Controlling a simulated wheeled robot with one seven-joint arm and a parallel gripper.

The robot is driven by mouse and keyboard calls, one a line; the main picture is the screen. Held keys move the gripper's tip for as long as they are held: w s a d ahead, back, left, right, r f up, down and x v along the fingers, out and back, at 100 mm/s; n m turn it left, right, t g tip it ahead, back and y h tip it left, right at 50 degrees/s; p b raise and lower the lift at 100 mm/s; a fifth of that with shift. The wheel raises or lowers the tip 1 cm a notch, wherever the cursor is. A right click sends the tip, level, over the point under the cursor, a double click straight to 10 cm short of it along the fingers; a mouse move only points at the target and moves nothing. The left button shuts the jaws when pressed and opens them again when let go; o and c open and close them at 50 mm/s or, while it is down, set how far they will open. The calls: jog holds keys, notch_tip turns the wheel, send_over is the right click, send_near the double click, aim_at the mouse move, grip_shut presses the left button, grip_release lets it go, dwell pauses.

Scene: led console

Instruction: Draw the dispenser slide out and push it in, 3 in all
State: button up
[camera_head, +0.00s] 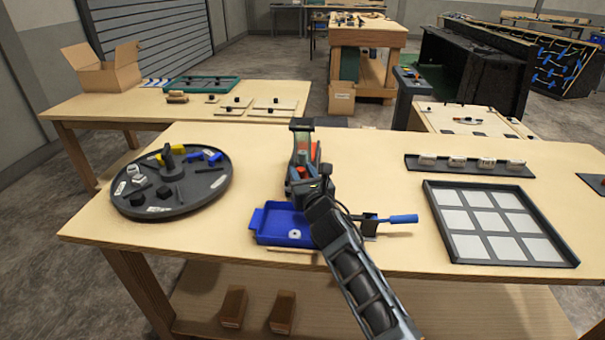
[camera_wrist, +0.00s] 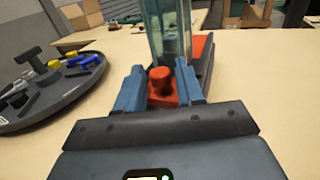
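The dispenser (camera_head: 303,146) stands on the table, upright, with a clear tube and red lower parts. In the wrist view its clear tube (camera_wrist: 168,35) rises straight ahead, above a red slide with a round red knob (camera_wrist: 160,80). My gripper (camera_head: 302,182) is in front of the dispenser. In the wrist view my gripper's two blue fingers (camera_wrist: 160,88) stand apart, one on each side of the knob, with narrow gaps visible. My arm and gripper hide much of the slide in the head view, so how far out it is cannot be told.
A blue tray (camera_head: 272,238) sits just in front of the dispenser. A dark round turntable (camera_head: 207,190) with small parts is at left. A blue-handled lever (camera_head: 400,219) is close at right. A white-panelled frame (camera_head: 571,262) and a dark strip (camera_head: 412,167) lie farther right.

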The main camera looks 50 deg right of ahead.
grip_shut()
dwell(0.3)
jog(key=shift+s+a+f, duration=0.15)
jog(key=shift+s+a, duration=0.05)
jog(key=shift+a, duration=0.1)
jog(key=s+a, duration=0.2)
jog(key=s+a+b, duration=0.1)
jog(key=s+a, duration=0.1)
jog(key=a, duration=0.1)
jog(key=s+a+b, duration=0.1)
jog(key=s+a, duration=0.1)
jog(key=a, duration=0.1)
jog(key=shift+s+a, duration=0.2)
jog(key=shift+o, duration=1.4)
grip_release()
jog(key=shift+s, duration=0.15)
